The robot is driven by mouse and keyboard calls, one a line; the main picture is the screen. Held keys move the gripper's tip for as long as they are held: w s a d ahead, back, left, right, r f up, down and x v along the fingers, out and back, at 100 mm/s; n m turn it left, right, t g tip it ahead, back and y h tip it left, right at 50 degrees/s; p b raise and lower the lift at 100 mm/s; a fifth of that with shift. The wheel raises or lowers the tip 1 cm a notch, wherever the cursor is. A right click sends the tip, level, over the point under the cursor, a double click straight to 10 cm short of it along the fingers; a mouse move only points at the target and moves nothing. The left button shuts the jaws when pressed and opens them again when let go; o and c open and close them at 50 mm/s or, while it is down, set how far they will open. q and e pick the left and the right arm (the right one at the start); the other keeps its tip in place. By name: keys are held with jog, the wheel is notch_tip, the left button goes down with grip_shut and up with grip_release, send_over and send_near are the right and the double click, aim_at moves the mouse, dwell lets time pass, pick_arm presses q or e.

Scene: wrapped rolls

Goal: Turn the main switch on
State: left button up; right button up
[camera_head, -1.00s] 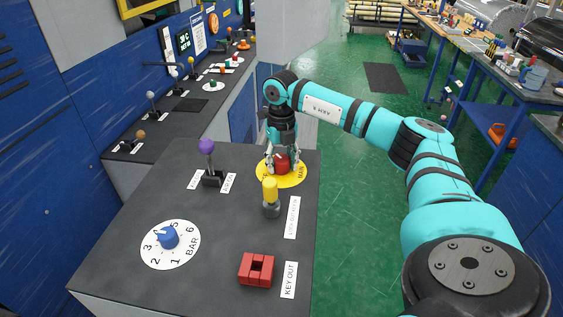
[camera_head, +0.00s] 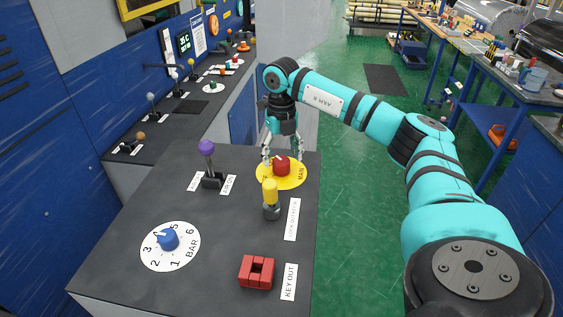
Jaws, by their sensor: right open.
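The main switch is a red knob (camera_head: 281,166) on a round yellow plate (camera_head: 294,181) marked "MAIN", at the far right of the dark console. A pale mark shows on top of the knob. My right gripper (camera_head: 283,157) points down just behind and above the knob, with its fingers spread and nothing held. The fingertips are close to the far side of the knob; I cannot tell whether they touch it. The plate's left lettering is partly hidden. My left gripper is not in view.
A yellow-topped plunger (camera_head: 270,197) stands just in front of the plate. A purple-knobbed lever (camera_head: 208,163), a blue dial (camera_head: 167,238) and a red block (camera_head: 256,270) are on the same console. Green floor (camera_head: 352,220) lies open to the right.

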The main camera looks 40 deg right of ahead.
aim_at(281, 160)
notch_tip(281, 160, up, 9)
jog(key=shift+f, duration=0.15)
dwell(0.7)
